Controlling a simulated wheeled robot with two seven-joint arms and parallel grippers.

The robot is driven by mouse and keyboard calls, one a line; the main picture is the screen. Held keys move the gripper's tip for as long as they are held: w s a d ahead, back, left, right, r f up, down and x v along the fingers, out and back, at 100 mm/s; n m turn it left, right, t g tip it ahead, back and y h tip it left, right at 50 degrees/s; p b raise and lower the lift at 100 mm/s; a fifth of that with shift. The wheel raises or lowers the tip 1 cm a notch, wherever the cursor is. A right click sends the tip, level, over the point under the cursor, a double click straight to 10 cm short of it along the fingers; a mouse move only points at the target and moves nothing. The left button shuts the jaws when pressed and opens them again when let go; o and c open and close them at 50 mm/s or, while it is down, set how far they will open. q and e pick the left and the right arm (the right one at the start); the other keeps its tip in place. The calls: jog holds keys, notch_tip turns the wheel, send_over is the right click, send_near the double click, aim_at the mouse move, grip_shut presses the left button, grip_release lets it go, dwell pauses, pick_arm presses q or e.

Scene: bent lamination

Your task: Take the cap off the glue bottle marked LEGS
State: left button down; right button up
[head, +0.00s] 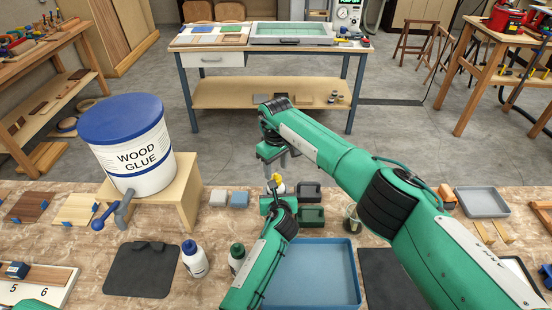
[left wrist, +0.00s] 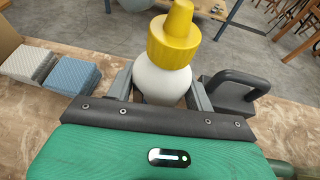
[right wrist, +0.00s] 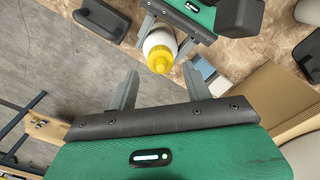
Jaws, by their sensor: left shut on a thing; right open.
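A white glue bottle (left wrist: 163,84) with a yellow nozzle cap (left wrist: 176,40) stands upright between the fingers of my left gripper (left wrist: 160,88), which is shut on its body. No label is readable on it. In the head view the yellow cap (head: 280,188) shows just beyond my left gripper (head: 276,192), and the arm hides most of the bottle. My right gripper (head: 275,164) is open and empty, a little above and beyond the cap. In the right wrist view, the cap (right wrist: 160,62) lies ahead between the open fingers (right wrist: 160,76), apart from them.
White bottles with a blue cap (head: 190,247) and a green cap (head: 237,249) stand in front. A blue tray (head: 312,275) lies at right. Dark and green holders (head: 311,215) sit close to the left gripper. A wood glue bucket (head: 128,160) stands on a wooden stand at left.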

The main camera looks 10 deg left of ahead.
aim_at(276, 174)
jog(key=shift+f, duration=2.1)
jog(key=c, duration=1)
jog(key=shift+c, duration=0.2)
